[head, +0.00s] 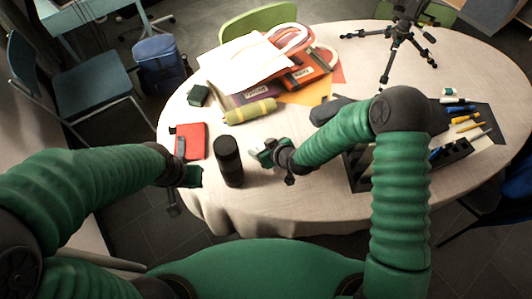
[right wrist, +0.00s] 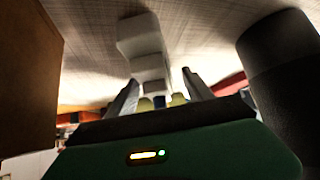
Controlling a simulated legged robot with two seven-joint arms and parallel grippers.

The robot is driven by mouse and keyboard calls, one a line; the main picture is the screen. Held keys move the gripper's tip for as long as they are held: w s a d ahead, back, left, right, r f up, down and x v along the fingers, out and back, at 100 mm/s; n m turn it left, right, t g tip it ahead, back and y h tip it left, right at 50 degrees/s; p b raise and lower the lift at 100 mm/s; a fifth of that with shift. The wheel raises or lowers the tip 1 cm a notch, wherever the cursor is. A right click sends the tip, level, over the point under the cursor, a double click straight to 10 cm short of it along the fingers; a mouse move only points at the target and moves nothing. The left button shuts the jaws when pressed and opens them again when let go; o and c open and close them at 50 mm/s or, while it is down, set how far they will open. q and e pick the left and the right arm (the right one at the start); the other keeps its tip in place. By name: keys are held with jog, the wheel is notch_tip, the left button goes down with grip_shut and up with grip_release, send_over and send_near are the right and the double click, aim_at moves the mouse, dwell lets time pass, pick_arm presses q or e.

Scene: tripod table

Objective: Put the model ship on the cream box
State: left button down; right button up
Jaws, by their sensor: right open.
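A pale, stepped object that looks like the model ship (right wrist: 142,42) is just beyond and between the dark fingertips in the right wrist view. Its pale part also shows in the head view (head: 262,157), partly hidden by the gripper. My right gripper (head: 270,155) is open around or just short of it; contact is unclear. The right gripper also shows in the right wrist view (right wrist: 160,95). My left gripper (head: 183,188) hangs at the table's front left edge, its jaws unclear. I cannot pick out the cream box in the head view. A brown box-like side (right wrist: 28,75) fills the left of the wrist view.
A black cylinder (head: 228,162) stands between my grippers and shows close by in the right wrist view (right wrist: 285,75). A red box (head: 192,141) lies behind it. Folders and papers (head: 245,62), a tripod (head: 400,40) and a dark pen tray (head: 455,152) occupy the table (head: 350,60).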

grip_shut()
dwell(0.4)
